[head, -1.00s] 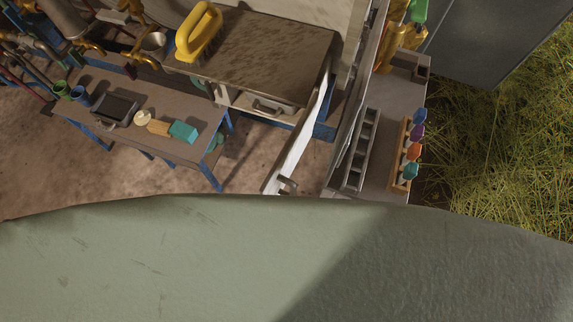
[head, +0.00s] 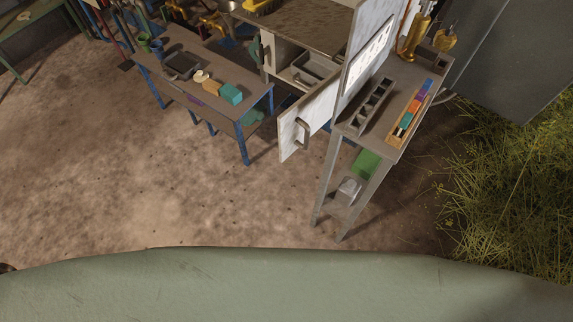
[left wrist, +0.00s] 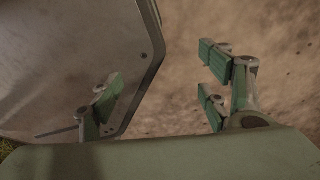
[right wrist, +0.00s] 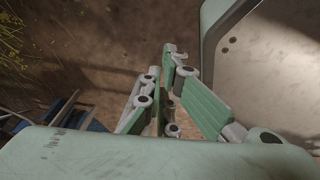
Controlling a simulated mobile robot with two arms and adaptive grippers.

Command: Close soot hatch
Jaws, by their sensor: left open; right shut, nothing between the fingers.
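A white door (head: 306,118) with a curved metal handle (head: 302,130) stands swung open at the front of the brown-topped cabinet (head: 305,22). It is the only open door I see; I cannot tell whether it is the soot hatch. An open compartment or drawer (head: 312,68) shows in the cabinet behind it. My left gripper (left wrist: 160,80) is open and empty above bare brown ground in the left wrist view. My right gripper (right wrist: 165,75) is shut and empty in the right wrist view. Neither gripper shows in the head view, and no door shows in the wrist views.
A low workbench (head: 190,45) with a teal block (head: 231,94) stands left of the door. A tall narrow stand (head: 385,120) with a row of coloured items (head: 415,105) is close on its right. Bare floor (head: 170,190) lies open in front. Grass lies at the right.

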